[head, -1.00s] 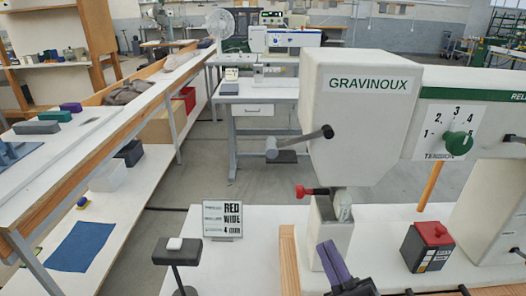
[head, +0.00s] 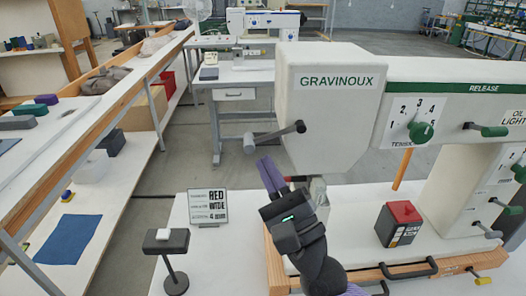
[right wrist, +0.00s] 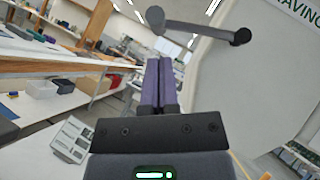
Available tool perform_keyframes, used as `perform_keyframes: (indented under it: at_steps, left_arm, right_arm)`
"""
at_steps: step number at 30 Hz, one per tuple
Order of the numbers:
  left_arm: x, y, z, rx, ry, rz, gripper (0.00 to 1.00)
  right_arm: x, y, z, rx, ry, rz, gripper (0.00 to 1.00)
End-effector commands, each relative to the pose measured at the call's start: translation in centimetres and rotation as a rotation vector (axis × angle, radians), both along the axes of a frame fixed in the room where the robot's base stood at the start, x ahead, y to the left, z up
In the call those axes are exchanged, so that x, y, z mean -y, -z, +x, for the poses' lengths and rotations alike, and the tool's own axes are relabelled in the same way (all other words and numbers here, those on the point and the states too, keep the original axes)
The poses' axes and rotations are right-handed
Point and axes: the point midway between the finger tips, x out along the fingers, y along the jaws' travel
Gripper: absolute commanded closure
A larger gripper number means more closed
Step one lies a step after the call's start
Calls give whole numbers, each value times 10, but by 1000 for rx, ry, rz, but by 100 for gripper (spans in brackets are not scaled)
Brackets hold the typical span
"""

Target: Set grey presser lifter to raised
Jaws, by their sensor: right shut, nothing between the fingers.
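A grey-knobbed lever (head: 250,143), which looks like the grey presser lifter, sticks out from the left side of the GRAVINOUX machine head (head: 325,105). It slopes down to the left from its dark pivot. My right gripper (head: 265,161) has its purple fingers together, with nothing between them. It is just below the lever, pointing up, and looks apart from it. In the right wrist view the lever (right wrist: 198,31) crosses above the fingertips (right wrist: 159,62), its knob at the left end. My left gripper is not in view.
A red part below the head is mostly hidden by my right gripper. A sign (head: 208,206) and a small black stand (head: 166,242) are to the left. A red-topped black box (head: 399,224) sits on the machine bed. A tension dial (head: 421,132) is on the machine's front.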

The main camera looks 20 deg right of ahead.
Motion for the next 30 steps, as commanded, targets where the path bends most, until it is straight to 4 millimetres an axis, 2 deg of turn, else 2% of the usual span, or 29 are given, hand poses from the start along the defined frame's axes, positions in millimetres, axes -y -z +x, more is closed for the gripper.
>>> perform_keyframes:
  at_steps: [1,5,17,30]
  left_arm:
    - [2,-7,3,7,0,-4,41]
    - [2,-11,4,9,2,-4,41]
    - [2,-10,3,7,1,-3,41]
    - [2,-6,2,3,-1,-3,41]
  right_arm:
    - [-3,-10,1,3,1,4,100]
    - [-8,-15,2,1,1,1,100]
    - [-10,-15,2,1,1,1,100]
    - [-14,-19,3,22,0,77,100]
